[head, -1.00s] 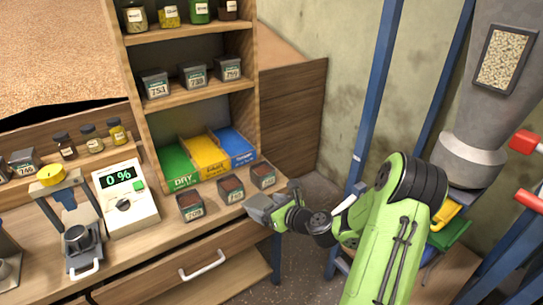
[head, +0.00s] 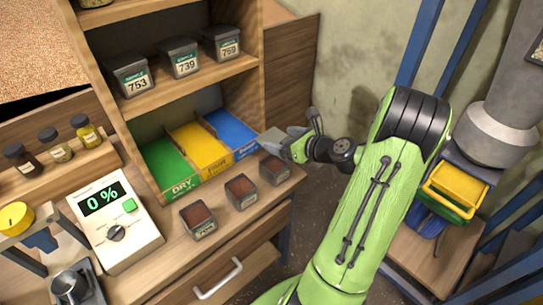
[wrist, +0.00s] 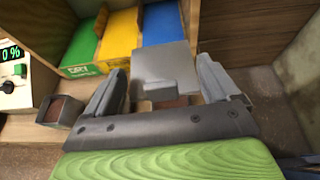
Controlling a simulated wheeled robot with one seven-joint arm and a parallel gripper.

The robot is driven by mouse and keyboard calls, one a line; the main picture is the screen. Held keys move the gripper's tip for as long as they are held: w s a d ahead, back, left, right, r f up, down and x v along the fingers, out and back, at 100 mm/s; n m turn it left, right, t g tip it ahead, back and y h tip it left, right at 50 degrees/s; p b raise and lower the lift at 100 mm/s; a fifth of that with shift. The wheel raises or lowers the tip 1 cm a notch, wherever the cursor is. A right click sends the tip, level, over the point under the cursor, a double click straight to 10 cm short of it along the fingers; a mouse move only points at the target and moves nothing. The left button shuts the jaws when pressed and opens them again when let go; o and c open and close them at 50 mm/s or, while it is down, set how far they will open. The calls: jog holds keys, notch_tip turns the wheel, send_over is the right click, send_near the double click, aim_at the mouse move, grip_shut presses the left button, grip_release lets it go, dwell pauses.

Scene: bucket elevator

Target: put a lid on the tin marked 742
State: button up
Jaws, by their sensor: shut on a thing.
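My gripper (head: 284,143) is shut on a grey square lid (wrist: 165,62), which sticks out ahead of the fingers in the wrist view. In the head view the lid (head: 271,141) is above and behind the right-hand tin. Three open tins with brown contents stand in a row on the counter: left (head: 198,221), middle (head: 241,191) and right (head: 275,169). Their front labels are too small to read, so I cannot tell which is 742. In the wrist view one open tin (wrist: 60,111) is left of my gripper; another is mostly hidden beneath the lid.
Green (head: 168,166), yellow (head: 200,150) and blue (head: 231,132) bins stand behind the tins. Lidded tins, among them 753 (head: 131,75) and 739 (head: 181,58), sit on the shelf above. A scale (head: 115,220) reading 0 % stands left. The cabinet side wall is close right.

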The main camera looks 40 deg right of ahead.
notch_tip(320, 180, down, 7)
jog(key=shift+f+b, duration=0.2)
jog(key=shift+b, duration=0.95)
jog(key=shift+f, duration=0.6)
jog(key=o, duration=0.8)
jog(key=shift+r, duration=0.1)
